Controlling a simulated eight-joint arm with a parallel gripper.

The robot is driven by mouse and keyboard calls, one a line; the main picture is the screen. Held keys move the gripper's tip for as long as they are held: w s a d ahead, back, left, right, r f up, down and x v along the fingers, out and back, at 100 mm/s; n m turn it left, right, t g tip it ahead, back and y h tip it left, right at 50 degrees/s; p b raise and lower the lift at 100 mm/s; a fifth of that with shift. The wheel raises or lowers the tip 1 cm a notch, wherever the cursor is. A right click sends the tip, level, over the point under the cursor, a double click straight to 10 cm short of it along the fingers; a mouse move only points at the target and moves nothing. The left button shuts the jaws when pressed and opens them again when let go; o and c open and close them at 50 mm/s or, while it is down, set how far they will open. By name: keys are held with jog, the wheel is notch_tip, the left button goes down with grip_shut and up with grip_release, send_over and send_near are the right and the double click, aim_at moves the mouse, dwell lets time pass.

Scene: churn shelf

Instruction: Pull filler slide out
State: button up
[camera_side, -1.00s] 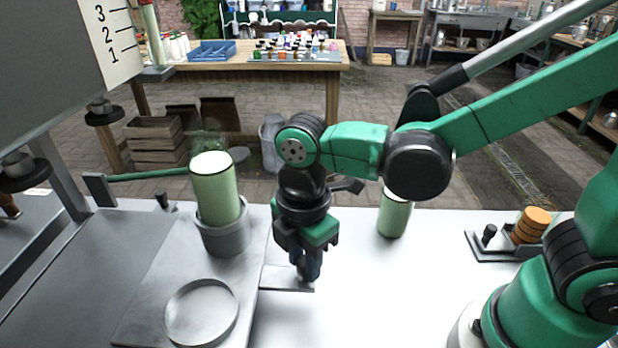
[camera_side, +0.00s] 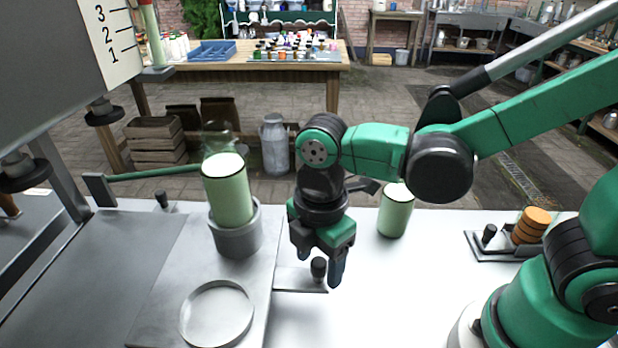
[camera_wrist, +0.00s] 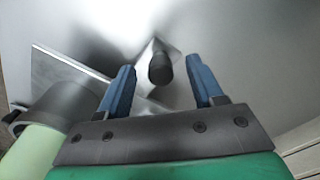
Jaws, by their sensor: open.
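The filler slide (camera_side: 175,290) is a grey metal plate at the left of the white table. It carries a round holder (camera_side: 237,240) with a pale green, white-topped jar (camera_side: 229,195) standing in it, and an empty ring (camera_side: 217,314) in front. A narrow tab (camera_side: 293,284) sticks out from its right side with a dark upright knob (camera_side: 318,264) on it. My gripper (camera_side: 318,270) points down at the knob with its fingers open. In the wrist view the knob (camera_wrist: 160,69) stands between the blue fingers, with a gap on both sides.
A green lever (camera_side: 150,174) reaches behind the jar in the holder. Another green jar (camera_side: 395,212) stands behind and right of my gripper. A small tray (camera_side: 485,250) with stacked orange discs (camera_side: 531,226) lies farther right. The table in front and right is clear.

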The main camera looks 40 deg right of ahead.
jog(key=shift+r, duration=2.8)
jog(key=w+d+m+t, duration=0.2)
jog(key=d+m+t, duration=0.5)
jog(key=m, duration=1.1)
jog(key=d, duration=0.4)
jog(key=shift+w+d, duration=0.35)
jog(key=shift+w, duration=0.05)
